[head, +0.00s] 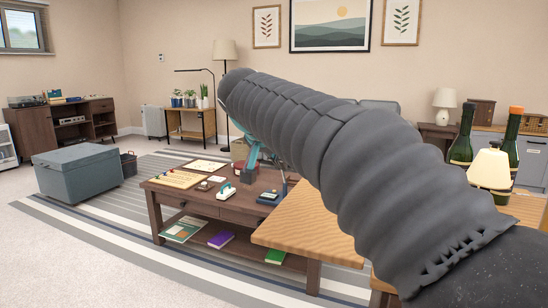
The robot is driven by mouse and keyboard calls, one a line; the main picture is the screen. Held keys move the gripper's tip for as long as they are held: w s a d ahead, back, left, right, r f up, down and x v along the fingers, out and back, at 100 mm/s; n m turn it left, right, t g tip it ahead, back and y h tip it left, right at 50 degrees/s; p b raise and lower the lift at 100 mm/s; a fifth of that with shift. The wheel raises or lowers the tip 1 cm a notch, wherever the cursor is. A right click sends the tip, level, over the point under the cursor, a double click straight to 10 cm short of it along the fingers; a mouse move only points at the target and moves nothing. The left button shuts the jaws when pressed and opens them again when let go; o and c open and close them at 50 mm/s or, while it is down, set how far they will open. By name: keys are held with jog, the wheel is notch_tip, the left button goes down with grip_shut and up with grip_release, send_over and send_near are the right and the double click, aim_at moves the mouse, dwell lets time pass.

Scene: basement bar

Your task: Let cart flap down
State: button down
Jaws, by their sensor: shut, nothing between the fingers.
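The cart stands at the right front, and its light wooden top (527,209) shows to the right of my arm. A light wooden flap (308,228) reaches out to the left from behind my arm. It looks raised and about level, with its left corner over the near right part of the coffee table. The flap's hinge and any support under it are hidden. My gripper (249,177) hangs at the far end of my arm, partly hidden by it. It is shut and empty, beyond the flap and apart from it in the picture.
A dark coffee table (228,210) with several small items stands left of the flap. Two green bottles (463,140) and a small lamp (489,170) stand at the cart's side. A grey chest (78,172) stands at left. Carpet at the lower left is clear.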

jog(key=x, duration=0.5)
jog(key=shift+d+f, duration=0.1)
notch_tip(320, 180, down, 3)
jog(key=shift+f+b, duration=0.1)
jog(key=shift+b, duration=0.2)
jog(key=shift+f, duration=0.4)
